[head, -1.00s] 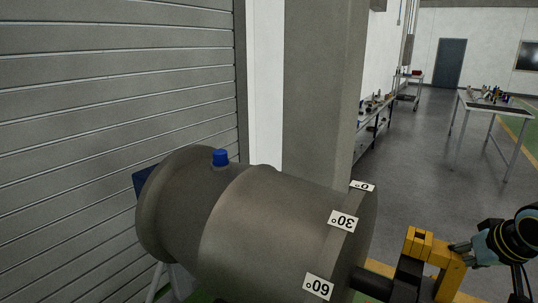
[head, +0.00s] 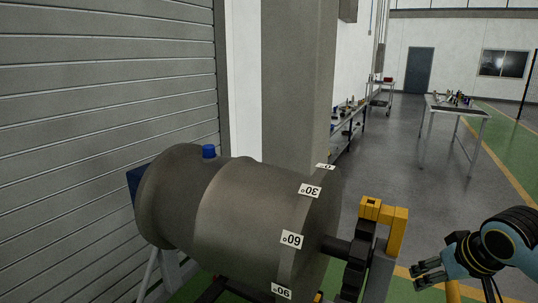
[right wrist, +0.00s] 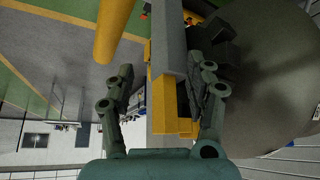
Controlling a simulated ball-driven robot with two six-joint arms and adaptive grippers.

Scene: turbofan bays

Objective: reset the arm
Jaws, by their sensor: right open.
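A large grey-brown engine casing (head: 245,210) lies on its side in the head view, with a blue cap (head: 208,151) on top and angle labels along its right rim. A dark shaft with a black toothed part (head: 358,262) sticks out of its right end. A yellow bracket (head: 385,214) tops a grey post (head: 378,275) beside it. My right gripper (head: 418,276) is open and empty, right of the post and apart from it. In the right wrist view, its spread fingers (right wrist: 167,70) appear on either side of the grey and yellow post, farther off. My left gripper is not in view.
A grey shutter wall (head: 100,90) stands behind the engine at left, beside a concrete pillar (head: 297,80). A workbench with tools (head: 455,108) stands at the back right. The grey floor (head: 430,190) between is clear.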

